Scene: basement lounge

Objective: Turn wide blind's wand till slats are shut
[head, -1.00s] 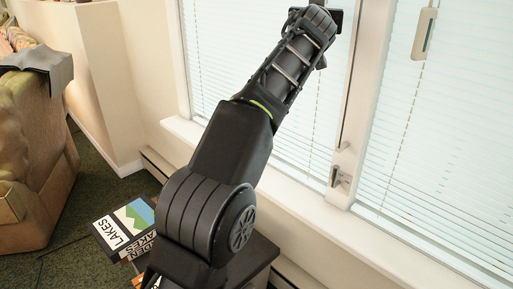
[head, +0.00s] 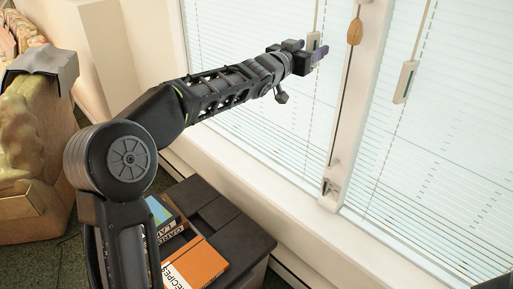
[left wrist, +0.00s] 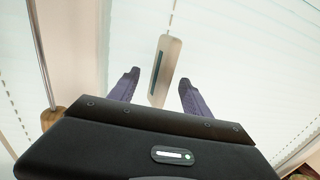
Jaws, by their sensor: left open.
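The blind on the right (head: 440,150) has pale slats with thin gaps between. Its wand (head: 405,82) hangs from a cord as a pale handle with a dark strip. My left gripper (head: 319,47) is open and empty, in front of the left blind (head: 240,30) in the head view. A similar pale handle (head: 313,58) shows partly hidden behind its fingers. In the left wrist view a wand handle (left wrist: 168,60) appears between my open fingers (left wrist: 156,85), with a window post to its left. I cannot tell how far beyond the fingertips it is. My right gripper is out of view.
A wooden tassel (head: 354,32) hangs by the post between the blinds and also shows in the left wrist view (left wrist: 50,118). A window latch (head: 329,188) sits low on the post. A dark table (head: 240,225) with books (head: 195,262) stands below. An armchair (head: 40,150) is at left.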

